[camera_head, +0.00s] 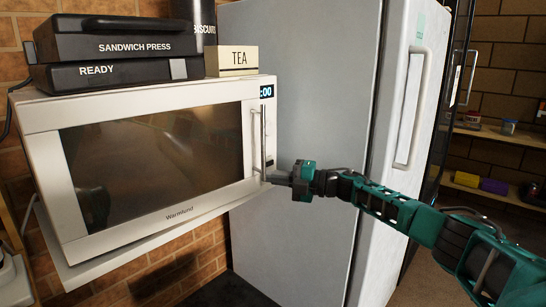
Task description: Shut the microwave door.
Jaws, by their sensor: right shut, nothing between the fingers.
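The white microwave (160,215) sits on a wall shelf at the left, its front facing me. Its door, with a dark window (150,170) and a vertical metal handle (263,140) at the right, looks flush with the body; I see no clear gap. My right gripper (272,178) reaches in from the right and is shut and empty. Its fingertips are at the lower right of the microwave's front, just below the handle's lower end. I cannot tell whether they touch it. My left gripper is not in view.
A black sandwich press (120,47), a TEA box (231,61) and a dark biscuit canister (203,18) stand on the microwave. A grey-white fridge (300,120) stands close on the right, behind my right arm. Shelves (500,190) with small items are at the far right.

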